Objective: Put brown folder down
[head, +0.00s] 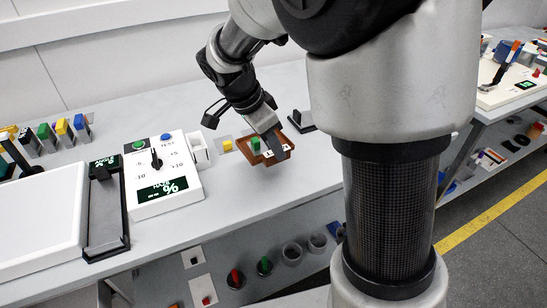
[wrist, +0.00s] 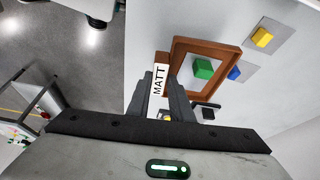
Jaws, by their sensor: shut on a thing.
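The brown folder (head: 246,156) looks like a shallow open brown frame with a white label. It shows in the wrist view (wrist: 206,43) with the label reading "MATT" (wrist: 159,80) on its near-left side. My gripper (head: 270,138) comes down on it from above, and its dark fingers (wrist: 172,95) are shut on the labelled side. A green block (head: 256,144) shows within the frame's outline, also in the wrist view (wrist: 203,69). I cannot tell whether the frame touches the bench or hangs just above it.
The bench (head: 225,190) is clear in front of the frame. A yellow block (head: 227,146) is just left of it, and a white control box (head: 163,175) stands further left. A black stand (head: 302,121) is behind right. In the wrist view a blue block (wrist: 234,73) sits by the frame's edge.

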